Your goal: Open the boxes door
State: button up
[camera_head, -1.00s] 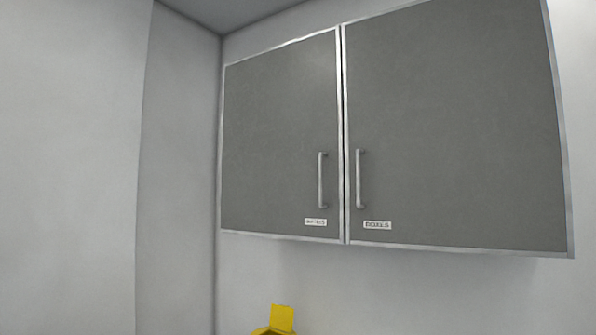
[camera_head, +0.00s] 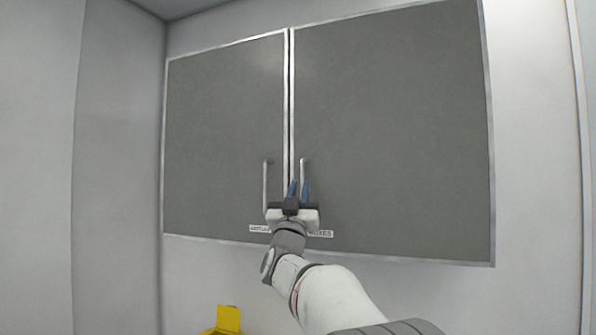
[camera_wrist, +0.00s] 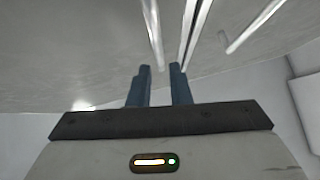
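The boxes door (camera_head: 400,130) is the right-hand grey door of a wall cabinet and is closed. Its vertical silver handle (camera_head: 303,168) is near the door's left edge, with its lower part hidden behind my gripper. The boxes label (camera_head: 321,233) is partly covered by my wrist. My gripper (camera_head: 298,184) is raised in front of the handle, its blue fingers apart with a gap between them. In the wrist view, my fingertips (camera_wrist: 160,67) point toward the doors, and a handle bar (camera_wrist: 152,30) ends near the gap. I cannot tell whether they touch.
The left door (camera_head: 220,130) is also closed, with its own handle (camera_head: 266,187) close to the left of my gripper. A yellow container (camera_head: 228,320) is low at the left. Free space lies in front of the right door.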

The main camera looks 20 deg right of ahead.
aim_at(302, 178)
jog(key=p+x, duration=0.2)
jog(key=x, duration=0.3)
jog(key=shift+w, duration=0.1)
grip_shut()
